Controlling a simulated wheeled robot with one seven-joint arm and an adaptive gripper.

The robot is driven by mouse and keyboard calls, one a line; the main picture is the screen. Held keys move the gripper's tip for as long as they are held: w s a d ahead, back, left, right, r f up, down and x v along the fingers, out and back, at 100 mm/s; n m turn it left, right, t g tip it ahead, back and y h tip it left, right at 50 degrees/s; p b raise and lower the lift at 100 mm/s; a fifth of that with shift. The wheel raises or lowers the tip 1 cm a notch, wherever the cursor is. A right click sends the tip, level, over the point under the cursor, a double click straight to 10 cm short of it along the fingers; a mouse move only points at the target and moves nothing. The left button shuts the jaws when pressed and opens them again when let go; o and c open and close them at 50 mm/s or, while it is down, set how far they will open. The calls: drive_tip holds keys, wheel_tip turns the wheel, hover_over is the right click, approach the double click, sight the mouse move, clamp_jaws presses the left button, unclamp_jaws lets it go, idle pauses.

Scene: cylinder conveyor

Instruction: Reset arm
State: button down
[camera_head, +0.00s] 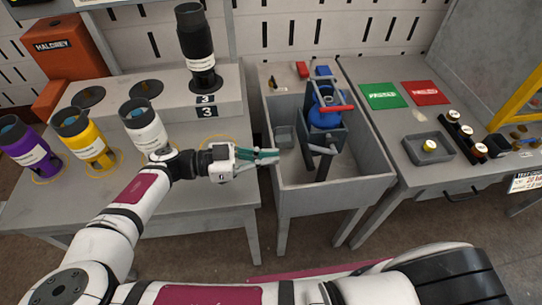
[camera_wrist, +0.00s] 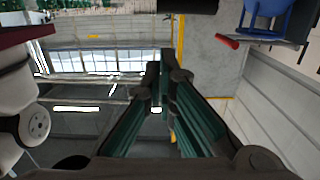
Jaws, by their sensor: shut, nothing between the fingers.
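My gripper (camera_head: 268,155) is at the middle of the head view, with its greenish fingers pointing right. The fingers are closed together and hold nothing. The fingertips are beside the left edge of the grey sink-like bin (camera_head: 345,197). In the wrist view my gripper (camera_wrist: 166,75) shows its dark green fingers meeting at the tips. My white and maroon arm stretches from the lower left to the gripper.
White (camera_head: 146,125), yellow (camera_head: 84,140) and purple (camera_head: 25,147) cylinders stand on the left table. A black cylinder (camera_head: 197,45) stands on the raised shelf. A blue device (camera_head: 325,112) is in the bin. Green (camera_head: 381,96) and red (camera_head: 426,93) pads lie on the right table.

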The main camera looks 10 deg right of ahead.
idle(0.3)
drive_tip(key=s+d+r+n+g+y, duration=0.1)
drive_tip(key=s+d+n+g+y, duration=0.15)
drive_tip(key=d+g+y, duration=0.3)
drive_tip(key=s+d+r+n+t+y, duration=0.3)
drive_tip(key=s+r+n, duration=0.1)
drive_tip(key=r, duration=0.4)
drive_tip(key=s+d+r+n+t+y, duration=0.3)
drive_tip(key=r+n, duration=0.3)
drive_tip(key=r, duration=0.2)
drive_tip(key=s+d+r+n+t+y, duration=0.3)
drive_tip(key=s+r+n+t+y, duration=0.1)
drive_tip(key=r, duration=0.4)
drive_tip(key=shift+s+d+r+n+y, duration=0.15)
drive_tip(key=shift+s+d+n+y, duration=0.2)
drive_tip(key=shift+s+n+y, duration=0.4)
drive_tip(key=shift+s, duration=0.1)
